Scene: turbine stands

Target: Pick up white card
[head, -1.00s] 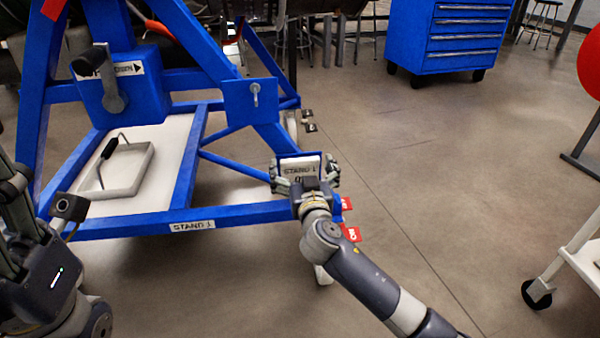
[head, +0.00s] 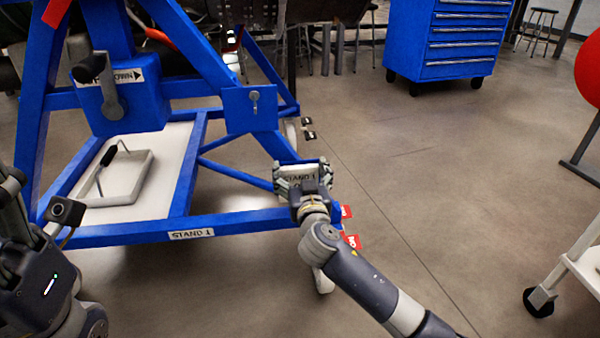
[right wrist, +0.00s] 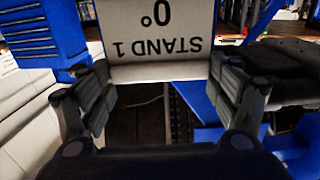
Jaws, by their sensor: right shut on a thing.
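The white card (right wrist: 160,40) with black print "STAND 1 0°" sits between the fingers of my right gripper (right wrist: 165,90). It appears upside down in the right wrist view. In the head view the card (head: 300,173) is beside the blue stand's front right corner, with its lower part hidden by my right gripper (head: 302,180). The fingers are shut on the card's two side edges. I cannot tell whether the card still touches the stand. My left arm is at the left edge of the head view, and its finger state is unclear.
The blue stand (head: 188,170) has a lower frame labelled "STAND 1" and a white tray (head: 128,188) with a handle. Red tags (head: 352,242) hang by its right corner. A blue drawer cabinet (head: 455,40) stands behind. A white cart (head: 570,265) is at right. Floor between is clear.

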